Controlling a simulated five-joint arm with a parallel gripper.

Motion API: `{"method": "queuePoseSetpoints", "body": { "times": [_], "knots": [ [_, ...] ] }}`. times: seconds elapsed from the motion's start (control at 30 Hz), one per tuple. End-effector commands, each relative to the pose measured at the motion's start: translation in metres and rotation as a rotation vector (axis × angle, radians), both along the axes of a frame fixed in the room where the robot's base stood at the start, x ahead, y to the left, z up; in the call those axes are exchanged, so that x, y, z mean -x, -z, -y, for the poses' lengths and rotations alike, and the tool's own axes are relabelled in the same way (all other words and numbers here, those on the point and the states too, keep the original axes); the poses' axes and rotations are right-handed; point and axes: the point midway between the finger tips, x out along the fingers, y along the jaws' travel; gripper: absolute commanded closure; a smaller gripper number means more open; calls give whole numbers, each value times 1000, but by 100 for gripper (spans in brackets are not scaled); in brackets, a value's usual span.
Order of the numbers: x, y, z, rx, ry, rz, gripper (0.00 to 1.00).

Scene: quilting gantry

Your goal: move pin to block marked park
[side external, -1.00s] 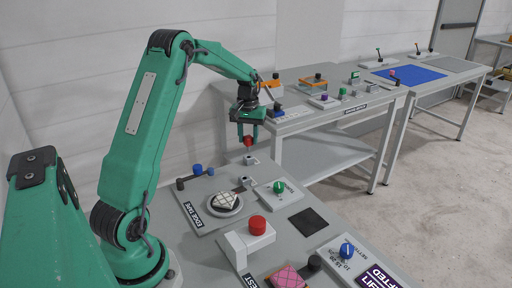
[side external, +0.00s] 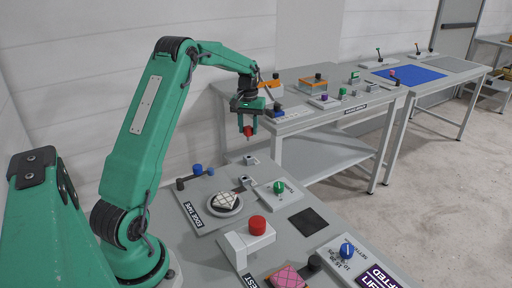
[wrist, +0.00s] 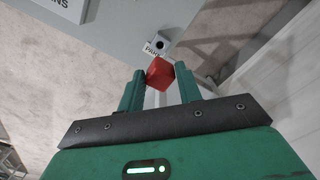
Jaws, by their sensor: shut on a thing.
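My gripper (side external: 248,131) is shut on a red pin (wrist: 160,72), which sits between the two green fingertips in the wrist view. The red pin also shows at the fingertips in the side view (side external: 248,132). A small light block marked PARK (wrist: 163,40), with a dark round hole in its top, lies just beyond the pin in the wrist view. In the side view a small grey block (side external: 250,159) stands on the near table below the gripper, with clear air between it and the pin. Its marking is not readable there.
The assembly table (side external: 300,125) stands behind, to the right, across a gap.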

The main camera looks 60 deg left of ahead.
Motion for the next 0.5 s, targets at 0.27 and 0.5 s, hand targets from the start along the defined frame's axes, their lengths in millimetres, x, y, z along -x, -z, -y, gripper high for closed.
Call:
{"method": "queuePoseSetpoints", "body": {
  "times": [0.27,0.5],
  "knots": [
    [0,12,0,0,0,0,93],
    [0,29,0,1,0,-1,93]
  ]
}}
